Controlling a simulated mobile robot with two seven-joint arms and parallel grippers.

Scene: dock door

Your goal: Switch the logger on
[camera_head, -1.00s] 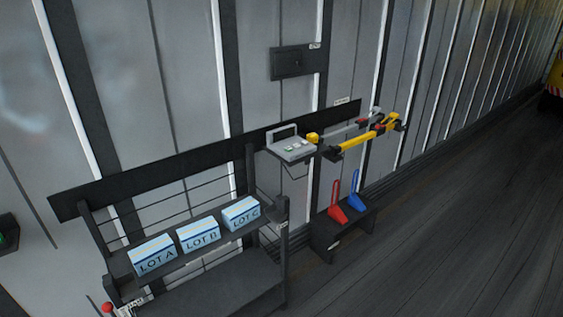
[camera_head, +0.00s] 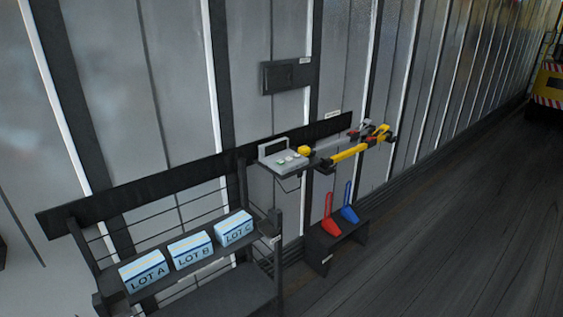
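A small grey device with an upright frame at its back and small buttons on top (camera_head: 283,160) sits on a wall shelf beyond the rack; it may be the logger, but no label on it can be read. A small yellow object (camera_head: 304,151) stands at its right. A dark wall panel (camera_head: 287,75) hangs above it and could also be a device. I cannot tell whether anything is on. Neither of my grippers is in view.
A dark rack (camera_head: 250,290) at the lower left holds boxes marked LOT A (camera_head: 144,272), LOT B (camera_head: 190,250) and LOT C (camera_head: 233,229). Red (camera_head: 330,218) and blue (camera_head: 349,206) scoop-like items stand on a low stand (camera_head: 340,245). The floor at right is clear.

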